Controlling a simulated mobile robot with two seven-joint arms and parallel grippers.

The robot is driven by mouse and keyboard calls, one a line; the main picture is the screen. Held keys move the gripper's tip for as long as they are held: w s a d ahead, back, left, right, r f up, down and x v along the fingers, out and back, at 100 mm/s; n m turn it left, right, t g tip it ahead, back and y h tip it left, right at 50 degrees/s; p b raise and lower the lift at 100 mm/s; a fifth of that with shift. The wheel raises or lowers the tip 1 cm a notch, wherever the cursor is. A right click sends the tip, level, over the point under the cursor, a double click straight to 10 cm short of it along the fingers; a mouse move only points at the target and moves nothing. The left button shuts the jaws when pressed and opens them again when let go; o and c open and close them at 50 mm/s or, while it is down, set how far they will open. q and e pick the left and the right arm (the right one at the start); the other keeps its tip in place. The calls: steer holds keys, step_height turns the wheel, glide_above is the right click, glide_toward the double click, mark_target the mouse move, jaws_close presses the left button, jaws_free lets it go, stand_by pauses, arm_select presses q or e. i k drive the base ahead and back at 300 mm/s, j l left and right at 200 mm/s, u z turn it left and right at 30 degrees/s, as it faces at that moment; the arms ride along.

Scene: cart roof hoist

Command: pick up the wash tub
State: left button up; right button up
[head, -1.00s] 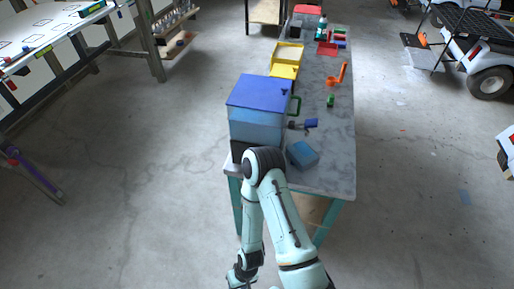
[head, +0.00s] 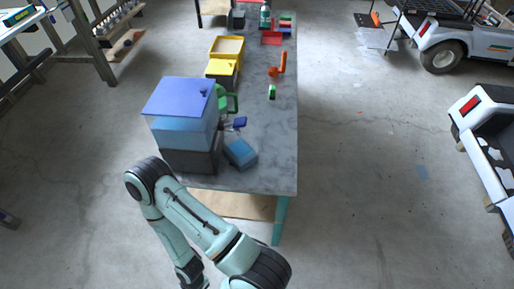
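I cannot pick out a thing that is surely the wash tub. A tall box with a blue lid (head: 180,96), blue-tinted walls and a dark lower part stands at the near left corner of the long workbench (head: 268,150). A red, shallow open container (head: 271,38) lies at the bench's far end; it is too small to tell whether it is a tub. One of my arms is bent at the bottom, its elbow in front of the bench's near left corner. Its forearm runs down to the lower edge, where the fingers are out of view. My other arm does not show.
A blue block (head: 240,153), a green thing (head: 272,92), an orange tool (head: 278,66) and a yellow bin (head: 222,70) are on the bench. A white cart (head: 440,45) stands at the upper right. The floor right of the bench is largely clear.

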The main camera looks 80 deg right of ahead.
mark_target(242, 152)
steer(key=k+l, duration=0.75)
